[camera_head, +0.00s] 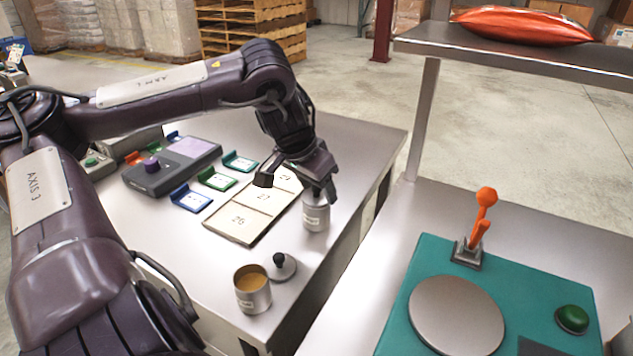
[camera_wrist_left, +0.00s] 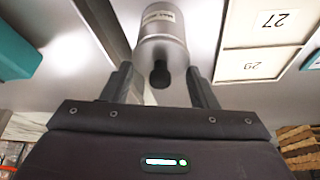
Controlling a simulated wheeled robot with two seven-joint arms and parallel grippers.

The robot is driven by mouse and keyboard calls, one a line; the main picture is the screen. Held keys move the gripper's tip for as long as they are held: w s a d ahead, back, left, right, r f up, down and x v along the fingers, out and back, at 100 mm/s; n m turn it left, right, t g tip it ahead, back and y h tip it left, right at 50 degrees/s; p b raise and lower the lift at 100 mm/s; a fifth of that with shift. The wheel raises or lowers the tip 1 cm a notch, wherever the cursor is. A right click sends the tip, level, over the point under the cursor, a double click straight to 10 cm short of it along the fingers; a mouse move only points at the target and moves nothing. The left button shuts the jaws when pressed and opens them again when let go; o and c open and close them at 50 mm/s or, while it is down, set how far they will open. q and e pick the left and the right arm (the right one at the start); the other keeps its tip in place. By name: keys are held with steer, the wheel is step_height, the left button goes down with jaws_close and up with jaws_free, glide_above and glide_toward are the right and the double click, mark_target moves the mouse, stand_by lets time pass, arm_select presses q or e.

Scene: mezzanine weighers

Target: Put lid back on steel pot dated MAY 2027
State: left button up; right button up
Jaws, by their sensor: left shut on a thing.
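A small steel pot (camera_head: 316,218) with a pale label stands at the table's right edge, beside the numbered board. In the left wrist view the pot (camera_wrist_left: 162,30) shows its label, too blurred to read surely, and a lid with a black knob (camera_wrist_left: 160,76). My left gripper (camera_head: 300,182) is over this pot; in the wrist view its fingers (camera_wrist_left: 162,88) flank the lid, and it is shut on the lid. Whether the lid is fully seated is unclear. A second, open steel pot (camera_head: 254,300) holds tan contents; a loose lid (camera_head: 282,268) with a black knob lies beside it.
The board (camera_head: 239,222) carries numbered squares, including 26 and 27. Blue and green tags (camera_head: 217,179) and a grey device (camera_head: 172,166) with a purple knob stand left. At right, a teal mat (camera_head: 403,327) bears a round steel plate (camera_head: 456,314) and an orange lever (camera_head: 484,212).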

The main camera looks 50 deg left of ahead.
stand_by(0.3)
arm_select(q)
steer(key=o, duration=1.5)
steer(key=shift+r+p, duration=1.15)
steer(key=shift+p, duration=0.05)
arm_select(e)
steer(key=shift+s+d+f, duration=0.85)
steer(key=shift+s+f, duration=0.85)
steer(key=shift+s, duration=2.85)
arm_select(q)
steer(key=shift+r, duration=0.2)
step_height(320, 180, up, 2)
steer(key=p, duration=0.3)
steer(key=shift+r, duration=0.15)
steer(key=shift+r+p, duration=1.05)
arm_select(e)
steer(key=shift+g, duration=0.3)
steer(key=shift+s+d+r, duration=0.1)
steer(key=shift+s+r, duration=0.25)
steer(key=shift+r, duration=0.35)
steer(key=shift+s+d+r, duration=0.1)
steer(key=shift+s+r, duration=0.3)
steer(key=shift+r, duration=0.3)
steer(key=shift+s+d+r, duration=0.1)
steer(key=shift+s+r, duration=0.25)
steer(key=shift+r, duration=0.35)
